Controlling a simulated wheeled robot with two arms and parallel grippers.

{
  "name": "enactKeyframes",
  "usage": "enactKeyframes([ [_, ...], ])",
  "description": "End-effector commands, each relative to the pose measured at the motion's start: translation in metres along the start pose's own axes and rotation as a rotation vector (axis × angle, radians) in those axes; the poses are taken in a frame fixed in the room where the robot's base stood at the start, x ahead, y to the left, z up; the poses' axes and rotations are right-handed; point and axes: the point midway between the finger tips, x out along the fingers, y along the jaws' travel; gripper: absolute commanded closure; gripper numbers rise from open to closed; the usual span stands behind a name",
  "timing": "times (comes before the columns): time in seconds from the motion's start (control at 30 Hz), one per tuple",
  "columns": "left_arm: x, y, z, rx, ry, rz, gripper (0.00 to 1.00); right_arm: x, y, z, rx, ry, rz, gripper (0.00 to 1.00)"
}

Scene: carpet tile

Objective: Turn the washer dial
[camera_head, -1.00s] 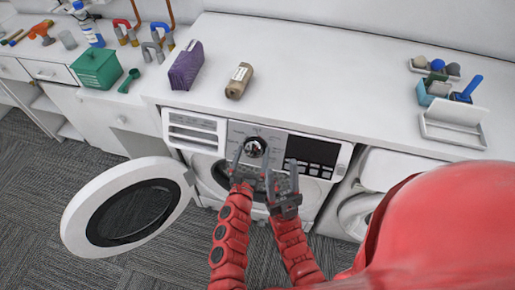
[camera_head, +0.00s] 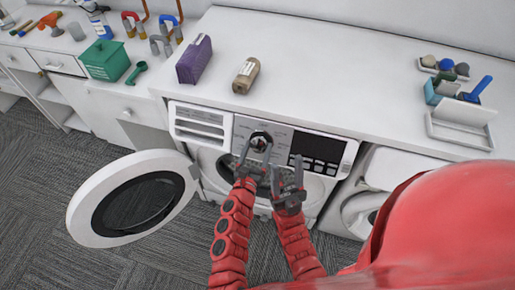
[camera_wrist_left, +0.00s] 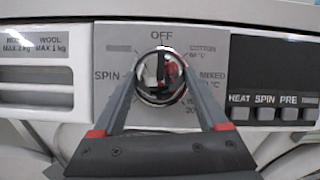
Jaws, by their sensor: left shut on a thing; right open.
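The washer (camera_head: 325,180) stands under the white counter, with its control panel facing me. Its round chrome dial (camera_head: 259,142) sits mid-panel and also shows in the left wrist view (camera_wrist_left: 160,76), ringed by labels with OFF at the top and SPIN at left. My left gripper (camera_head: 257,147) is shut on the dial, with a finger on each side of it (camera_wrist_left: 161,88). My right gripper (camera_head: 288,175) is open and empty, just right of and below the left one, in front of the washer.
The washer's round door (camera_head: 84,208) hangs open to the left. A second machine (camera_head: 360,205) stands at right. A purple box (camera_head: 195,60) and a brown bottle (camera_head: 246,75) are on the counter (camera_head: 330,75) above the panel. A green box (camera_head: 106,61) is farther left.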

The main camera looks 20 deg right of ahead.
Motion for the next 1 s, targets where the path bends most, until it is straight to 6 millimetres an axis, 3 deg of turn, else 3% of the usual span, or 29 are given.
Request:
enactKeyframes([
  [0.27, 0.000, 0.002, 0.003, 0.140, 0.008, -0.070, 0.79, 0.010, 0.001, -0.002, 0.000, 0.000, 0.000, 0.50],
  [1.0, 0.002, 0.007, 0.005, 0.762, 0.041, -0.385, 0.79, 0.028, 0.001, -0.005, 0.000, 0.000, 0.000, 0.50],
])
